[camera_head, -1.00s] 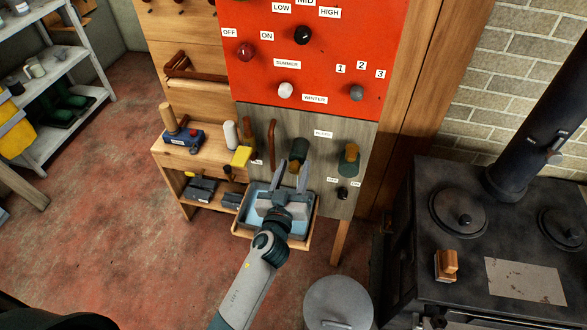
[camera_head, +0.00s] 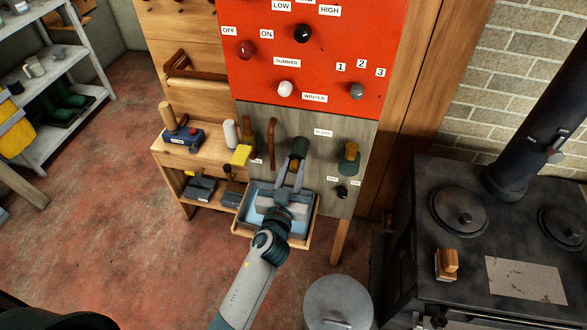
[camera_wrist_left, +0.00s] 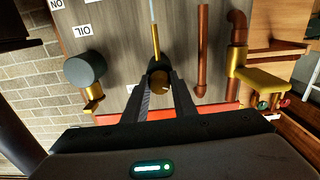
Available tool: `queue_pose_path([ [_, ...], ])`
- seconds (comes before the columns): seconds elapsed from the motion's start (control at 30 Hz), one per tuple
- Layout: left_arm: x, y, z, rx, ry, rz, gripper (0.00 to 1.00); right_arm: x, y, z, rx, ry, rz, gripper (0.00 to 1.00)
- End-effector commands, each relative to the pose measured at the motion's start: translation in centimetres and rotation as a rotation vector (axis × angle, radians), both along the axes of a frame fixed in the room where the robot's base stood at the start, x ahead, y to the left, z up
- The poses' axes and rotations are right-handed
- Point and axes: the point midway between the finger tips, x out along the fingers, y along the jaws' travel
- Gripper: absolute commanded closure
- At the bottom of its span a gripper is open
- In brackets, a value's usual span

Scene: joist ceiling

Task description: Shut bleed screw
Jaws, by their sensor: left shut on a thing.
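The bleed screw is a dark round fitting with a brass part, on the grey wooden panel (camera_head: 262,125), beside a white label that seems to read BLEED (camera_head: 323,132). Its dark body (camera_head: 299,147) shows above my fingertips in the head view. In the left wrist view its brass end (camera_wrist_left: 160,83) sits between the fingers. My left gripper (camera_head: 297,166) reaches up from below, shut on the bleed screw; in the wrist view its fingers (camera_wrist_left: 160,92) close on both sides. Part of the screw is hidden by the fingers. My right gripper is out of view.
A wooden-framed blue tray (camera_head: 310,222) lies under my gripper. A dark valve with brass (camera_head: 349,158) and a small black knob (camera_head: 342,192) are close on the right; a copper pipe (camera_head: 272,142) is left. A black stove (camera_head: 480,240) stands at right.

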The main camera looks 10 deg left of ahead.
Motion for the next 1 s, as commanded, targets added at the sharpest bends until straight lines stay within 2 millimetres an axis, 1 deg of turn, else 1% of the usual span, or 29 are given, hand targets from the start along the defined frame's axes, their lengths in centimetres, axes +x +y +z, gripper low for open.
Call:
queue_pose_path([
  [0.4, -0.01, -0.12, -0.02, 0.357, 0.000, -0.001, 0.98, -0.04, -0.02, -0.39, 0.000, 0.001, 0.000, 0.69],
  [1.0, 0.00, -0.17, -0.07, 0.919, 0.003, 0.000, 0.98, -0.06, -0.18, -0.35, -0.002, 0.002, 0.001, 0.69],
])
